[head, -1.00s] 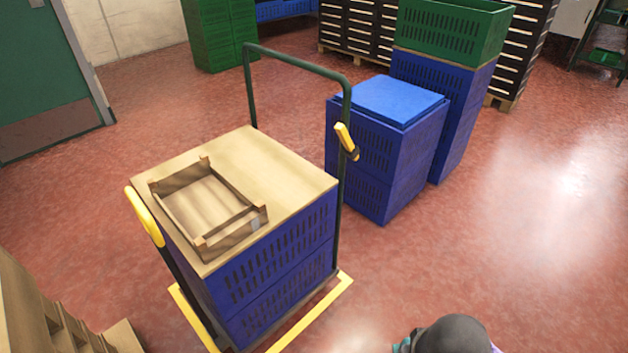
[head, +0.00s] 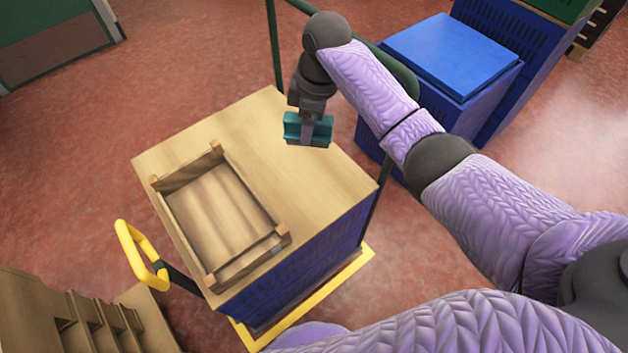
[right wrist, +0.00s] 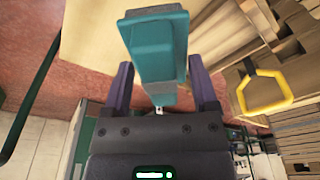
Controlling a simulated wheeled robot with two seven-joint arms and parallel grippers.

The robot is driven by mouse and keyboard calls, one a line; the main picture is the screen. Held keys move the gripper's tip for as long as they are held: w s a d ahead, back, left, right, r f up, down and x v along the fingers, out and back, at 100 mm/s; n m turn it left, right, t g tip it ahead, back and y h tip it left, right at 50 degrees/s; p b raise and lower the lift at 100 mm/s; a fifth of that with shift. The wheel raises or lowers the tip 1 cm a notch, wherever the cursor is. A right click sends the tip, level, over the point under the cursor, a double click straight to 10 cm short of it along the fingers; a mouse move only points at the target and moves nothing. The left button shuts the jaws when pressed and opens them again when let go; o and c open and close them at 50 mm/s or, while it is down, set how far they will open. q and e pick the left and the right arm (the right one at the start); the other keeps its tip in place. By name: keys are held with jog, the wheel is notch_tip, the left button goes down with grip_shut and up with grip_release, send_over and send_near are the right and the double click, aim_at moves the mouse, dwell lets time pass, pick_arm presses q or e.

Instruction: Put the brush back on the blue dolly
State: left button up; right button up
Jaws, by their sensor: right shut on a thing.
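The teal brush (head: 322,129) is in my right gripper (head: 306,114), over the far right part of the wooden top in the head view. The right wrist view shows the brush (right wrist: 158,45) between the two dark fingers, which are shut on it. Whether it touches the top cannot be told. The trolley below carries blue crates (head: 290,262) under a flat wooden top (head: 250,125), with a yellow-edged base (head: 350,268) and a dark green push bar (head: 273,45). My left gripper is not in view.
A wooden tray (head: 163,182) with raised sides stands on the near left part of the top. A yellow handle (head: 128,243) sticks out at its left. Lidded blue crates (head: 455,55) stand behind at the right. Wooden shelving (head: 30,310) is at lower left.

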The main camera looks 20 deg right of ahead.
notch_tip(320, 180, down, 18)
jog(key=b, duration=0.9)
jog(key=shift+s+d+f+b, duration=0.15)
jog(key=shift+b, duration=0.25)
jog(key=shift+r, duration=0.25)
jog(key=shift+c, duration=0.6)
jog(key=o, duration=1)
jog(key=shift+f, duration=0.15)
jog(key=shift+o, duration=1.3)
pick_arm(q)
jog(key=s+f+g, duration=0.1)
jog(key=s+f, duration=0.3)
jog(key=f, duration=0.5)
pick_arm(e)
jog(key=shift+o, duration=0.4)
pick_arm(q)
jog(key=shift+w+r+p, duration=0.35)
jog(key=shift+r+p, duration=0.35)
jog(key=shift+p, duration=0.15)
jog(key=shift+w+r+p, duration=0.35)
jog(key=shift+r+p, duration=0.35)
jog(key=shift+p, duration=0.15)
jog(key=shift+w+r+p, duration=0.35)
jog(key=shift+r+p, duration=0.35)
jog(key=shift+p, duration=0.15)
pick_arm(e)
notch_tip(320, 180, up, 8)
jog(key=d, duration=0.1)
jog(key=shift+s+f, duration=0.15)
jog(key=shift+s, duration=0.05)
